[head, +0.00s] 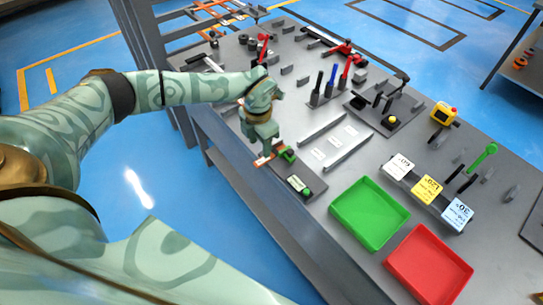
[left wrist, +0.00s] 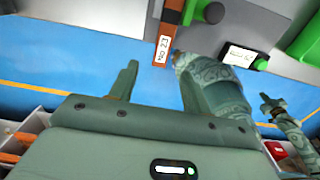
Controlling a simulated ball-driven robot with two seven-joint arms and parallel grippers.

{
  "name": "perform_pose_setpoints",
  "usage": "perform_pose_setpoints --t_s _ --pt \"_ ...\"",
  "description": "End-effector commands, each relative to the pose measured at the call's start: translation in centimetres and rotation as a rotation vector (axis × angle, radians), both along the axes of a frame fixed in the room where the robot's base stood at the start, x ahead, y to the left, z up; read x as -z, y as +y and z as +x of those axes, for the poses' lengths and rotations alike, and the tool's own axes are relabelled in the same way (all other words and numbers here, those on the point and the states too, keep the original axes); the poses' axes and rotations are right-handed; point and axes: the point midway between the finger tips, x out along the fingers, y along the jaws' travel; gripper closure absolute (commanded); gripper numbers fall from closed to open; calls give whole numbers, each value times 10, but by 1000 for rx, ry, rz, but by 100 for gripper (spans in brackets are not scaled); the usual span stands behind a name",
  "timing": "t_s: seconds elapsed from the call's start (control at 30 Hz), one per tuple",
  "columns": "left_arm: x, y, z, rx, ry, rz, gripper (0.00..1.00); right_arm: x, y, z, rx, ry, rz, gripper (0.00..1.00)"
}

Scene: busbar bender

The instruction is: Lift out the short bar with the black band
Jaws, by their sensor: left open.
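The copper bar (head: 264,160) sticks out from a small green-and-black fixture (head: 287,153) at the table's near-left edge. In the left wrist view the bar (left wrist: 164,50) carries a white "NO 23" label at its end, with a dark band just behind it. The rest of it runs out of the picture, so its length is hidden. My left gripper (head: 266,144) is just above the bar, pointing down. In the left wrist view the left gripper (left wrist: 156,62) is open, with the labelled end ahead of its fingers, apparently not touching. A patterned part, perhaps my right gripper (left wrist: 271,105), shows small at the right.
A green tray (head: 370,213) and a red tray (head: 428,265) stand at the near right. A green-button box (head: 299,187) lies close to the gripper. Blue floor lies left of the table.

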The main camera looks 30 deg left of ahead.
Motion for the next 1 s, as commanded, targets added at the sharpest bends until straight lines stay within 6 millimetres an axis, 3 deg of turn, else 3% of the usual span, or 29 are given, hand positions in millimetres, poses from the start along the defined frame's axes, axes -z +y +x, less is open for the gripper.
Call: perform_pose_setpoints --t_s 0.17,0.47,0.97,1.0 --pt "15 -1 0 0 1 -1 52 2 0 4 0 -5 1 100" --pt "58 -5 2 -1 2 -1 52 11 0 2 -1 -2 1 100" --pt "61 -4 3 -1 -1 -1 52 11 0 3 0 -3 1 100" --pt "61 -4 3 -1 -1 -1 63 11 0 3 0 -3 1 100"
